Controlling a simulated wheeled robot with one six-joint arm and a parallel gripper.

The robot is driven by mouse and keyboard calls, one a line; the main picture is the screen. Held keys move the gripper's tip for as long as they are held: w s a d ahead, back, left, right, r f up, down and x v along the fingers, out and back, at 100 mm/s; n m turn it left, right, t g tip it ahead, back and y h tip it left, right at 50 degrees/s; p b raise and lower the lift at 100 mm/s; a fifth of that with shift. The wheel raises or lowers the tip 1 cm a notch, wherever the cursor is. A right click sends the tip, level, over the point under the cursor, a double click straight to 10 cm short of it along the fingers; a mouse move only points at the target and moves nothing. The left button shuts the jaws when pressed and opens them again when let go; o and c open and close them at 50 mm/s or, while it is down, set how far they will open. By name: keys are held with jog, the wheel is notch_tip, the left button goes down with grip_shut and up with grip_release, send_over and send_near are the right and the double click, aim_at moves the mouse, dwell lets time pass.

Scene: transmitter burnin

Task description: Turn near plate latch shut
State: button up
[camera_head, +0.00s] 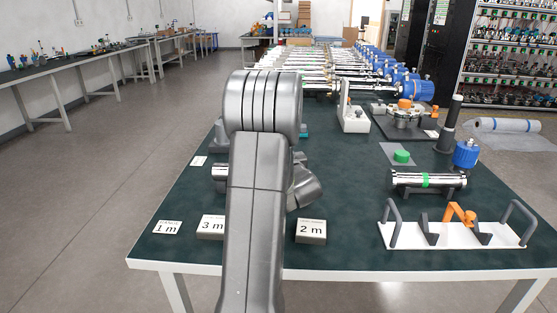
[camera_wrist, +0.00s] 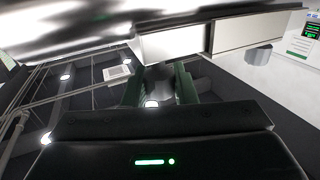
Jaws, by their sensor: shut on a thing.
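A white plate (camera_head: 400,236) lies at the front right of the table, with grey arched handles at its ends and dark supports between. An orange latch (camera_head: 458,213) stands up on it, right of the middle, its end bent over to the right. The arm hides my gripper in the head view. In the wrist view the two dark green fingers of my gripper (camera_wrist: 160,82) are close about a grey, rounded thing; what it is I cannot tell. The latch cannot be made out in the wrist view.
A silver cylinder with a green band (camera_head: 425,180) lies on a rack behind the plate, next to a blue-capped part (camera_head: 466,154). Label blocks marked 3 m (camera_head: 211,226) and 2 m (camera_head: 311,231) stand near the front edge. Bare table (camera_head: 345,200) lies left of the plate.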

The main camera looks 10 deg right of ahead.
jog(key=n+y+p, duration=0.1)
jog(key=n+y, duration=0.1)
jog(key=y, duration=0.1)
jog(key=shift+d+r+g+y, duration=0.1)
jog(key=shift+d+g+y, duration=0.05)
jog(key=shift+g+y, duration=0.25)
jog(key=n+g+y+p, duration=0.2)
jog(key=n+y+p, duration=0.1)
jog(key=y, duration=0.1)
jog(key=shift+r+n+y, duration=0.1)
jog(key=shift+n+y, duration=0.3)
jog(key=n+g+y+p, duration=0.1)
jog(key=n+g+y, duration=0.1)
jog(key=g, duration=0.1)
jog(key=n+g+y+p, duration=0.2)
jog(key=n+g+y, duration=0.1)
jog(key=shift+a, duration=0.2)
jog(key=shift+g, duration=0.4)
jog(key=o, duration=1)
jog(key=v, duration=1.2)
jog(key=shift+f, duration=0.4)
